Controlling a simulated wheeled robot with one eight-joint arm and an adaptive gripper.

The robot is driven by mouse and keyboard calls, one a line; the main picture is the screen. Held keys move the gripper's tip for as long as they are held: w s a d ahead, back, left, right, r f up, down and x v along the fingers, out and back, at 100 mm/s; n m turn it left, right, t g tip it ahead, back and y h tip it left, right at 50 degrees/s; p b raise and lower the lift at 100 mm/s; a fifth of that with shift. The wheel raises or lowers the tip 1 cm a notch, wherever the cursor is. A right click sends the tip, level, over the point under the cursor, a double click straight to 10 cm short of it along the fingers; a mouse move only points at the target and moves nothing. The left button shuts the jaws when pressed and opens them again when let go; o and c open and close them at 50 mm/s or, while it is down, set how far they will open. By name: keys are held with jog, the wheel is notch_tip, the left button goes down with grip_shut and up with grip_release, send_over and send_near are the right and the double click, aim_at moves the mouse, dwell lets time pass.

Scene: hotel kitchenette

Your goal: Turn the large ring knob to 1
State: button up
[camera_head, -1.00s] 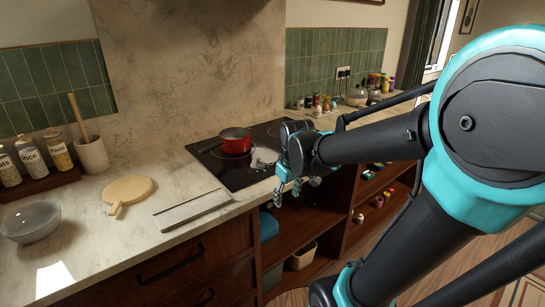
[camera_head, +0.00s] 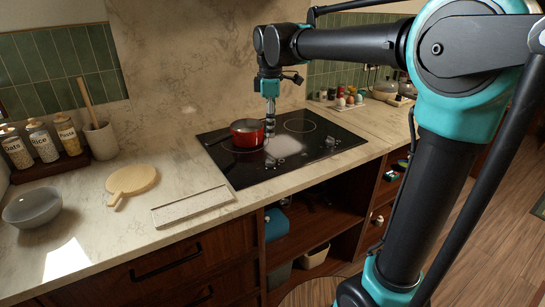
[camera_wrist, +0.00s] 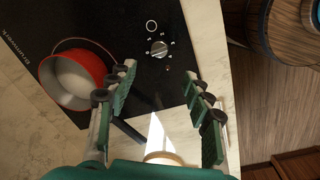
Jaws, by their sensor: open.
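In the wrist view a silver knob (camera_wrist: 158,48) sits on the black cooktop (camera_wrist: 130,30), with small markings around it and a white ring mark just above it. The markings are too small to read, and I cannot tell where its pointer sets. In the head view a small knob (camera_head: 330,142) shows near the cooktop's right front edge. My gripper (camera_wrist: 160,74) is open and empty. Its fingers point down over the cooktop, either side of the knob's line and apart from it. In the head view my gripper (camera_head: 270,132) hangs over the cooktop beside the red pot.
The red pot (camera_head: 247,133) stands on the cooktop close to my gripper; it also shows left of my fingers in the wrist view (camera_wrist: 76,76). Spice jars (camera_head: 345,97) stand behind to the right. A cutting board (camera_head: 131,180) and a tray (camera_head: 192,205) lie left.

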aim_at(270, 158)
jog(key=f, duration=0.8)
jog(key=w+f, duration=0.1)
jog(key=f, duration=0.3)
jog(key=shift+f, duration=0.35)
jog(key=c, duration=1.2)
jog(key=shift+o, duration=0.2)
jog(key=shift+s, duration=0.1)
jog(key=shift+m, duration=0.3)
jog(key=m, duration=0.5)
jog(key=shift+a, duration=0.1)
jog(key=m, duration=0.6)
jog(key=shift+a+h, duration=0.1)
jog(key=shift+h, duration=0.2)
